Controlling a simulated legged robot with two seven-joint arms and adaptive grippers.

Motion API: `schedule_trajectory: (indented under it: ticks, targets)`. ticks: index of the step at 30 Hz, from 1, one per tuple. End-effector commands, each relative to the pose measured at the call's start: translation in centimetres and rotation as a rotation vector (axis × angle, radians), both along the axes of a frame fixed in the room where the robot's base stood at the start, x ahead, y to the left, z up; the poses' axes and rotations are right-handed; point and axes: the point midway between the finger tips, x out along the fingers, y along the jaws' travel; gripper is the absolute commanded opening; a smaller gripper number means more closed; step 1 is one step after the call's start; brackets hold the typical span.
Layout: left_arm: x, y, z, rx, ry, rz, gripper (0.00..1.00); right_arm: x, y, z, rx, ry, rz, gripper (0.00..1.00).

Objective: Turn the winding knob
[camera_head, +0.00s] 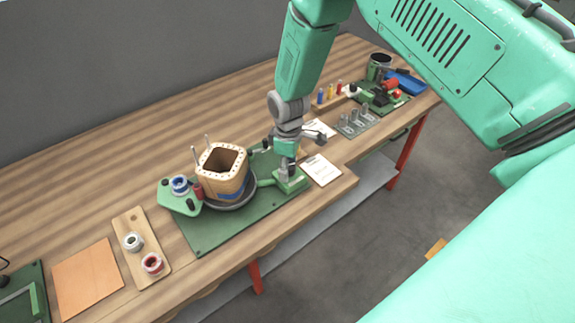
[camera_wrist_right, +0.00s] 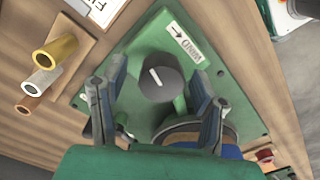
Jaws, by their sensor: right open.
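The winding knob (camera_wrist_right: 161,78) is a dark grey round knob with a white pointer line, on a green housing marked with a "WIND" label (camera_wrist_right: 184,42). In the right wrist view it lies between and just ahead of the fingers of my right gripper (camera_wrist_right: 157,100), which is open with a finger on either side. I cannot tell whether the fingers touch it. In the head view my right gripper (camera_head: 288,158) is over the green housing (camera_head: 291,182), and hides the knob. The winding coil (camera_head: 222,170) stands on the green base beside it. My left gripper is not in view.
A wooden board with two spools (camera_head: 141,250) and an orange sheet (camera_head: 88,278) lie at the left. White cards (camera_head: 321,170), a grey plate with metal parts (camera_head: 357,122) and a blue tray (camera_head: 404,83) are to the right. The table's back is largely clear.

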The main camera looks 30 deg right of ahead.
Motion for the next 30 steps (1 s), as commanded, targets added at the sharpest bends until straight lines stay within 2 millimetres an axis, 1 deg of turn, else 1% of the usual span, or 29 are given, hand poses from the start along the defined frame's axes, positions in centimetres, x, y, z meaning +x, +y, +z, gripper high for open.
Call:
schedule_trajectory:
  ticks: [1, 2, 3, 5, 6, 11, 14, 18, 21, 24, 30]
  targets:
    - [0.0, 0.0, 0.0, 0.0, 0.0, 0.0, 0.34, -0.01, 0.01, 0.01, 0.0, 0.0, 0.0, 0.55]
    - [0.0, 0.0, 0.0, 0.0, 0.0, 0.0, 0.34, -0.01, 0.01, 0.01, 0.0, 0.0, 0.0, 0.44]
    - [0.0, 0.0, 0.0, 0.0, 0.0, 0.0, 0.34, 0.0, 0.0, 0.02, 0.0, 0.0, 0.0, 0.3]
    - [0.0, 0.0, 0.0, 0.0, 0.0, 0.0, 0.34, 0.0, 0.0, 0.02, 0.0, 0.0, 0.0, 0.09]
    - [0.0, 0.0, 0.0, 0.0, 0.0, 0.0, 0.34, 0.01, -0.01, 0.02, 0.0, 0.0, 0.0, 0.05]
    - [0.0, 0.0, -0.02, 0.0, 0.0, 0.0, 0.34, 0.03, -0.04, 0.03, -0.001, -0.001, -0.022, 0.06]
    - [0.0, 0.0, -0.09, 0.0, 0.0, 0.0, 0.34, 0.05, -0.05, 0.03, -0.001, -0.001, -0.115, 0.06]
    - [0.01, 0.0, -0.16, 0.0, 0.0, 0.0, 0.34, 0.07, -0.05, 0.03, -0.001, -0.001, -0.285, 0.06]
    - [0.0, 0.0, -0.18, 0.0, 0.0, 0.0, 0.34, 0.08, -0.07, 0.05, -0.001, -0.001, -0.366, 0.06]
    - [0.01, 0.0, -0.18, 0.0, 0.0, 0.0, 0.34, 0.09, -0.08, 0.07, 0.0, -0.001, -0.399, 0.06]
    - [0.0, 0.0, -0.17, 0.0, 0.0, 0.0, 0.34, 0.1, -0.08, 0.09, 0.0, -0.001, -0.399, 0.06]
